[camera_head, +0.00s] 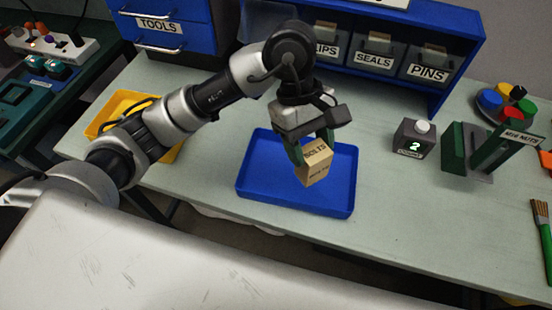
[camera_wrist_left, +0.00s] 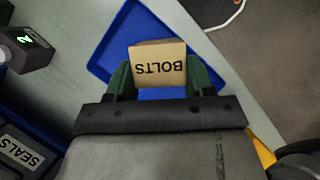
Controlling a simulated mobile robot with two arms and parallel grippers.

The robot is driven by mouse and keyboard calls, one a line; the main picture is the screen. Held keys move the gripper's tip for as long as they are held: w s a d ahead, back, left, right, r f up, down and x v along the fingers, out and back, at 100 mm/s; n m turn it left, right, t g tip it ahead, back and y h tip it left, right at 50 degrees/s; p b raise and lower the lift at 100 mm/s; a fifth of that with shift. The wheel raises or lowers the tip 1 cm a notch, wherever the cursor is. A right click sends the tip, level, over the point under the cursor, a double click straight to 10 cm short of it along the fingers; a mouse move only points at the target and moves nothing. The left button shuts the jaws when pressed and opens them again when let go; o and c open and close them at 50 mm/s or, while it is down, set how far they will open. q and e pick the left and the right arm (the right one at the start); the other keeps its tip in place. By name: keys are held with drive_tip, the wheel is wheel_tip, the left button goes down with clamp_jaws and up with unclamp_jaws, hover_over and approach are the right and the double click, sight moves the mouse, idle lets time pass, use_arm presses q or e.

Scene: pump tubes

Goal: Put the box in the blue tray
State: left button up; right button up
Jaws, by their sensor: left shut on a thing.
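The box (camera_head: 316,165) is a small tan carton with "BOLTS" printed on it. My left gripper (camera_head: 312,148) is shut on the box, with its green fingers on either side of it. The blue tray (camera_head: 252,187) lies on the bench below, and the box shows in front of its floor, tilted in the head view. How far the box is above the tray floor I cannot tell. In the left wrist view, the box (camera_wrist_left: 158,64) sits between the two fingers, with the blue tray (camera_wrist_left: 112,40) behind it. My right gripper is not in view.
A small grey device (camera_head: 414,138) showing "2" and a green stand (camera_head: 480,148) are right of the tray. A yellow tray (camera_head: 101,115) is at the left, partly behind my arm. Blue drawers and labelled bins (camera_head: 425,65) line the back.

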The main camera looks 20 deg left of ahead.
use_arm(q)
drive_tip(key=a+f+p, duration=0.1)
drive_tip(key=a+f, duration=0.2)
drive_tip(key=w+a+f+p, duration=0.1)
drive_tip(key=a+f, duration=0.2)
drive_tip(key=w+a+f+p, duration=0.1)
drive_tip(key=a+f, duration=0.2)
drive_tip(key=shift+w+a+f, duration=0.15)
drive_tip(key=shift+w+a, duration=0.05)
drive_tip(key=shift+a, duration=0.15)
drive_tip(key=shift+f, duration=0.25)
drive_tip(key=shift+f, duration=0.2)
drive_tip(key=o, duration=0.9)
drive_tip(key=shift+r, duration=0.1)
drive_tip(key=shift+o, duration=0.2)
drive_tip(key=shift+r, duration=0.1)
